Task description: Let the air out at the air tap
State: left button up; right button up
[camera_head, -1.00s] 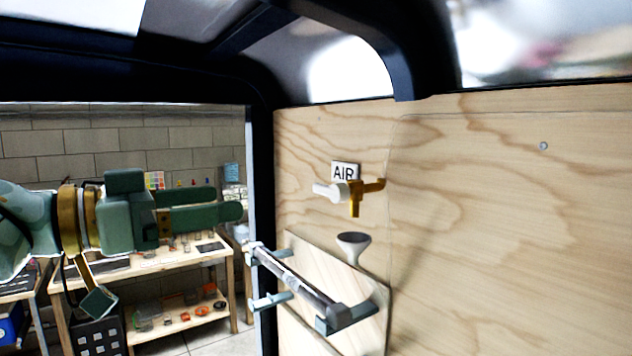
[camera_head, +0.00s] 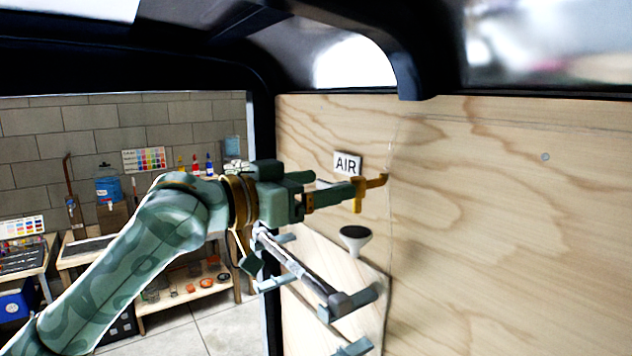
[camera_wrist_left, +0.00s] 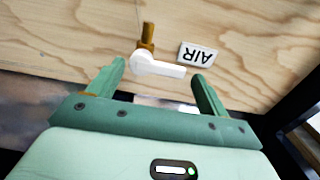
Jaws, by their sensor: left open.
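The air tap (camera_head: 358,194) is a brass fitting on the plywood wall, below the AIR sign (camera_head: 347,163). In the left wrist view its brass body (camera_wrist_left: 147,36) and white lever handle (camera_wrist_left: 158,66) show, with the AIR sign (camera_wrist_left: 197,54) beside them. My left gripper (camera_head: 325,189) is at the tap in the head view and hides most of the lever. In the left wrist view the left gripper (camera_wrist_left: 158,82) is open, one finger on each side of the white lever, with gaps to both. My right gripper is not in view.
A grey funnel-shaped cup (camera_head: 354,238) is on the wall below the tap. A rail with brackets (camera_head: 300,268) sticks out under my left arm. A dark door frame (camera_head: 262,130) stands left of the wall. A workbench (camera_head: 190,290) is beyond.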

pick_arm(q)
jog(key=shift+s, duration=0.1)
jog(key=c, duration=1)
jog(key=shift+n+p, duration=0.9)
jog(key=shift+p, duration=0.05)
jog(key=shift+f+n+p, duration=0.15)
jog(key=shift+n+p, duration=0.3)
jog(key=shift+n, duration=0.35)
jog(key=n, duration=0.4)
jog(key=f+n, duration=0.1)
jog(key=n, duration=0.3)
jog(key=f+n, duration=0.1)
jog(key=n, duration=0.3)
jog(key=shift+s+d+f, duration=0.2)
jog(key=shift+s+d, duration=0.1)
jog(key=shift+s, duration=0.1)
jog(key=shift+n, duration=0.3)
